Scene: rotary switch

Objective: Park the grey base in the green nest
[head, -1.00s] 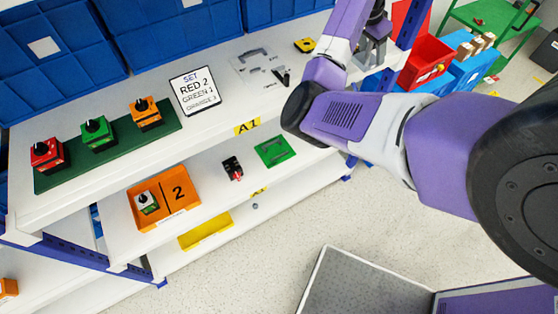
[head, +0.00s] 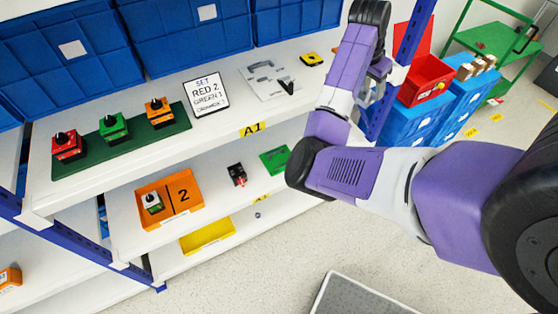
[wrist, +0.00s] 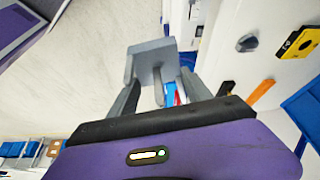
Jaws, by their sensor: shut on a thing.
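My gripper (head: 374,84) is at the right end of the upper shelf, beside the blue upright. In the wrist view my gripper (wrist: 155,88) is shut on the grey base (wrist: 151,60), a grey block with a flat face and prongs held between the fingers. In the head view the base is small and hard to separate from the fingers. The green nest (head: 275,160) is a flat green square on the middle shelf, left of my arm's elbow and well below and left of the gripper. Its inner detail is too small to tell.
A red-and-black part (head: 237,174) and an orange tray (head: 170,203) marked 2 share the nest's shelf. On the upper shelf are switches on a green board (head: 125,145), a sign (head: 206,93) and a grey cut-out panel (head: 268,77). Red and blue bins (head: 410,118) stand right.

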